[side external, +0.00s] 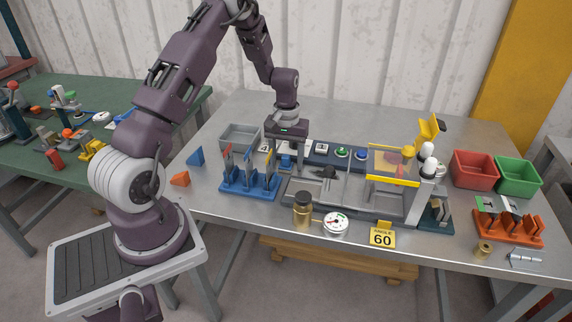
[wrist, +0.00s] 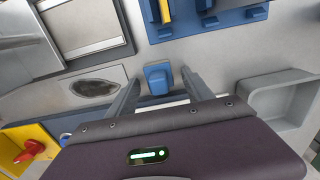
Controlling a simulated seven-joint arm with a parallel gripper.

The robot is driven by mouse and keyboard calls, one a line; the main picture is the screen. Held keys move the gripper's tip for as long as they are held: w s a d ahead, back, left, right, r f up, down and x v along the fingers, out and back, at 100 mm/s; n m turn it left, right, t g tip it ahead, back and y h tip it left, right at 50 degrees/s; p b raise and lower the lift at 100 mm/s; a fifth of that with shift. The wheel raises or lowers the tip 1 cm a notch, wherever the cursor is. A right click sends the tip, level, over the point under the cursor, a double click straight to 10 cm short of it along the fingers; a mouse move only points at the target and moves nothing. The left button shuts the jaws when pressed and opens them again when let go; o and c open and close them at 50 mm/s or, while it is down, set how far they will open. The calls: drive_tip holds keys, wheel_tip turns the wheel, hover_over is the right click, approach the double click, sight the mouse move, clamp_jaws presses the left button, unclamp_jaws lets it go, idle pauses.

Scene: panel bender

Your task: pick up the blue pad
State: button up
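The blue pad (wrist: 158,77) is a small blue block, seen in the wrist view between my two fingers. In the side external view, a small blue piece (side external: 286,162) shows just below my gripper (side external: 286,146), partly blocked by other things, and appears to be the same pad. In the wrist view my gripper (wrist: 160,80) is open, with one finger on each side of the pad and a visible gap to each. I cannot tell how far the fingertips are above the table.
A blue rack (side external: 250,192) with upright tools stands in front of my gripper. A grey tray (side external: 239,137) is to the left. The blue button panel (side external: 322,151) and the bender (side external: 407,205) are to the right. A blue wedge (side external: 195,156) lies at the far left.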

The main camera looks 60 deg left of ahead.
sight(286, 154)
clamp_jaws()
drive_tip(key=shift+r, duration=0.1)
wheel_tip(286, 154, up, 10)
drive_tip(key=shift+f, duration=0.1)
